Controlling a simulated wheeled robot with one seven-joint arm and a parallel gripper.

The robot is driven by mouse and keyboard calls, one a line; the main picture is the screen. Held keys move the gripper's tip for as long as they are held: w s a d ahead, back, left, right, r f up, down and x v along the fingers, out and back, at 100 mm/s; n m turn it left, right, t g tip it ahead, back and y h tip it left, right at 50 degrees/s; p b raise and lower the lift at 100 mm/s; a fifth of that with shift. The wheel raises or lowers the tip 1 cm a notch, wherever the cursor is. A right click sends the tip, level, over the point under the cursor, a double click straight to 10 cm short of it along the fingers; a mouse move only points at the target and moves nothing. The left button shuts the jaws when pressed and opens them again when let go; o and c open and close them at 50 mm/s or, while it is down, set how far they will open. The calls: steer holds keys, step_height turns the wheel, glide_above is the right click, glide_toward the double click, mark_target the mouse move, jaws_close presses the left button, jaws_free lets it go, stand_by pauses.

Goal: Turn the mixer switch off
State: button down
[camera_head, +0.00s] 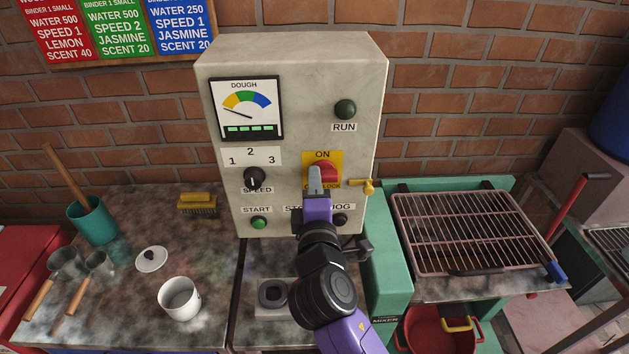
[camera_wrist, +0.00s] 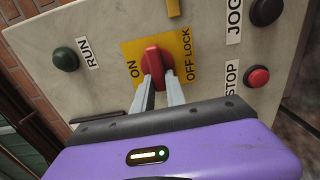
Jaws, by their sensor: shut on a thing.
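The mixer control box (camera_head: 290,60) stands against the brick wall. The red switch (camera_head: 328,170) sits on a yellow plate (camera_head: 335,156) marked ON at the top and OFF LOCK at the bottom. My gripper (camera_head: 315,180) is in front of the plate and partly covers the switch and the lower label. In the wrist view the red switch (camera_wrist: 153,62) is between the fingertips of my gripper (camera_wrist: 157,82), which are shut on it. The yellow plate (camera_wrist: 188,50) shows ON to the left of the switch and OFF LOCK to its right. The switch's exact setting is unclear.
A yellow piece (camera_head: 362,185) juts out right of the switch. The green RUN lamp (camera_head: 345,109) is above. The STOP button (camera_wrist: 257,77) and JOG button (camera_wrist: 266,10) are nearby. A speed knob (camera_head: 255,178) is at left, a wire rack (camera_head: 465,230) at right.

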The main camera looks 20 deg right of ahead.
steer(key=shift+a, duration=0.15)
steer(key=c, duration=1.4)
jaws_free()
steer(key=shift+o, duration=0.2)
steer(key=b+v, duration=0.2)
steer(key=v, duration=0.5)
steer(key=shift+s, duration=0.4)
steer(key=shift+a, duration=0.1)
